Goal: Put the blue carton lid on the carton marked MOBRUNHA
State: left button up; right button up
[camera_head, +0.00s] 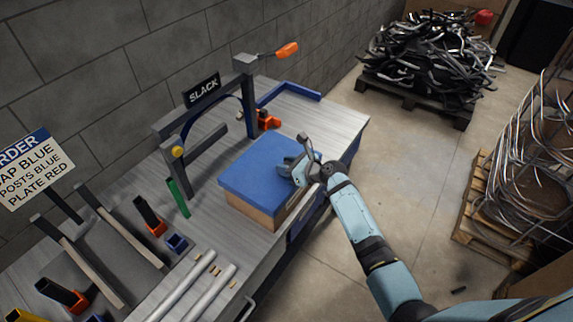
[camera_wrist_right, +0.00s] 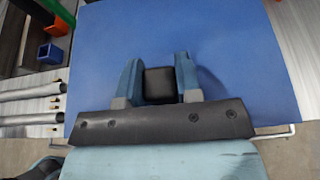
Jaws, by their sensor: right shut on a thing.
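The blue carton lid (camera_head: 255,167) is a flat blue panel over the top of a brown carton (camera_head: 252,213) on the bench. It lines up closely with the carton; I cannot tell whether it is fully seated. No MOBRUNHA marking is readable on the carton's visible sides. My right gripper (camera_head: 292,170) is at the lid's right side and is shut on it. In the right wrist view the lid (camera_wrist_right: 230,60) fills most of the picture, with a dark block between the fingers of the gripper (camera_wrist_right: 158,62). My left gripper is not in view.
The grey bench (camera_head: 335,123) holds a frame with a SLACK sign (camera_head: 202,91), an orange-handled lever (camera_head: 286,50), a green post (camera_head: 178,197) and pale rollers (camera_head: 205,292) near the carton. A pallet of dark scrap (camera_head: 425,60) stands beyond. The floor right of the bench is mostly clear.

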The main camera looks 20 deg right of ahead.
jog(key=shift+f, duration=0.55)
jog(key=o, duration=0.9)
jog(key=shift+o, duration=0.5)
jog(key=b+v, duration=0.1)
jog(key=v, duration=1.2)
jog(key=shift+s+d, duration=0.25)
jog(key=shift+s, duration=0.05)
